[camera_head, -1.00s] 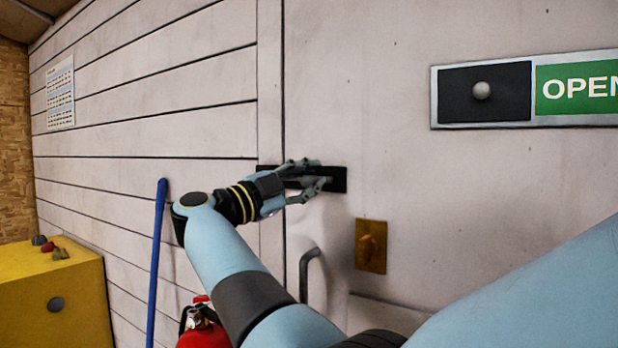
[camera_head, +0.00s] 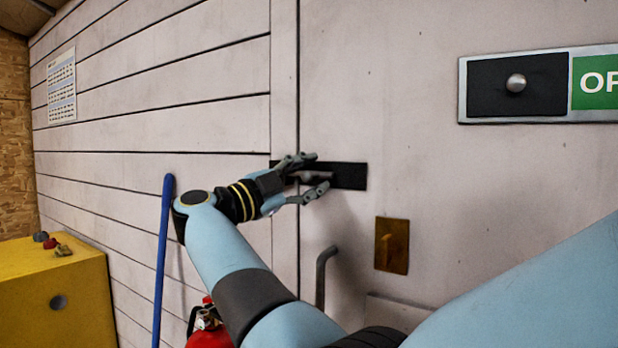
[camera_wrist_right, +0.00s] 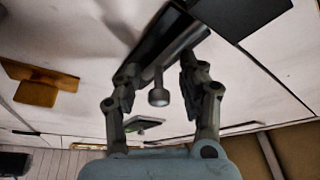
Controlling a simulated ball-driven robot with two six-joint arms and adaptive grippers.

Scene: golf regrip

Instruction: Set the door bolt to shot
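The door bolt is a dark bar-like fitting (camera_head: 350,176) lying level across the door's left edge. In the right wrist view its grey round knob (camera_wrist_right: 158,96) sticks out from the long bolt body (camera_wrist_right: 165,42). My right gripper (camera_head: 322,172) is at the bolt, its fingers spread above and below it in the head view. In the right wrist view the knob shows between the two open fingers (camera_wrist_right: 160,88), with gaps on both sides. The gripper hides the bolt's left part, so I cannot tell how far the bolt is thrown. My left gripper is not in view.
A brass plate with a turn piece (camera_head: 392,246) and a grey door handle (camera_head: 321,278) are below the bolt. A sliding sign (camera_head: 516,84) is at upper right. A blue pole (camera_head: 163,260), red extinguisher (camera_head: 208,330) and yellow box (camera_head: 55,295) stand at left.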

